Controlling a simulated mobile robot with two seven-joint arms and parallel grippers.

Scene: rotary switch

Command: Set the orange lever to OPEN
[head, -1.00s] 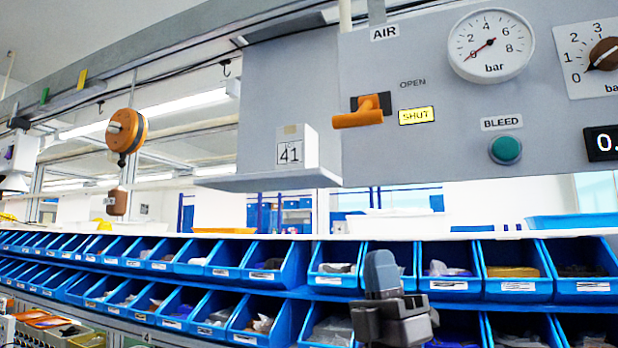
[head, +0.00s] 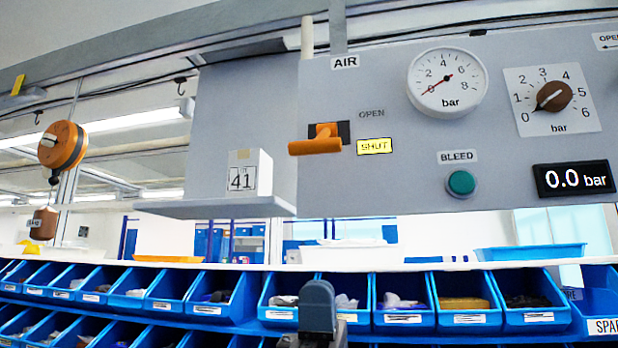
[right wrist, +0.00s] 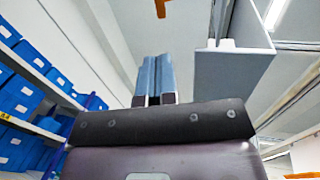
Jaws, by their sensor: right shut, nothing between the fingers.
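The orange lever (head: 316,146) sits on the grey panel (head: 400,185) under the AIR label, its handle lying level and pointing left. The yellow SHUT label (head: 374,146) is lit beside it, and the grey OPEN label (head: 371,113) above is dark. The lever also shows at the top edge of the right wrist view (right wrist: 161,8). My right gripper (head: 318,290) is at the bottom of the head view, well below the lever and touching nothing. Its fingers (right wrist: 155,75) are together and empty in the right wrist view. My left gripper is not in view.
A pressure gauge (head: 447,83), a brown knob (head: 553,96), a green BLEED button (head: 461,183) and a 0.0 bar display (head: 573,179) are on the panel. A box marked 41 (head: 249,173) stands on a shelf left of the lever. Blue bins (head: 220,297) line the racks below.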

